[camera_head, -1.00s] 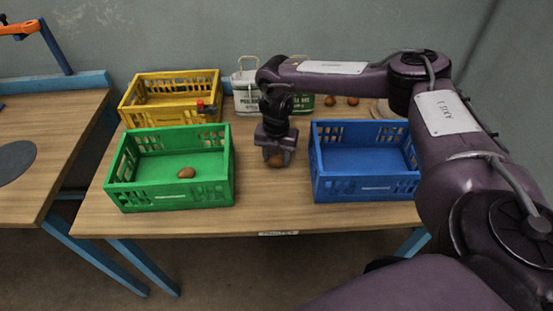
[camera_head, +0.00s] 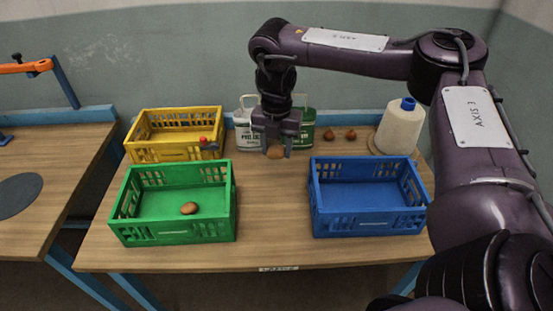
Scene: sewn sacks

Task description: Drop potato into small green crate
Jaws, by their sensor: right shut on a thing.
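My right gripper (camera_head: 276,149) is shut on a brown potato (camera_head: 275,153) and holds it above the table, between the green and blue crates and toward the back. The small green crate (camera_head: 180,232) stands at the front left of the table, with one brown potato (camera_head: 189,208) lying on its floor. The gripper is to the right of the green crate and behind it. My left gripper does not show.
A blue crate (camera_head: 370,222) stands at the front right and a yellow crate (camera_head: 174,153) at the back left. Two brown potatoes (camera_head: 340,135) and a thread cone (camera_head: 400,128) are at the back right. The table (camera_head: 270,240) is bare between the crates.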

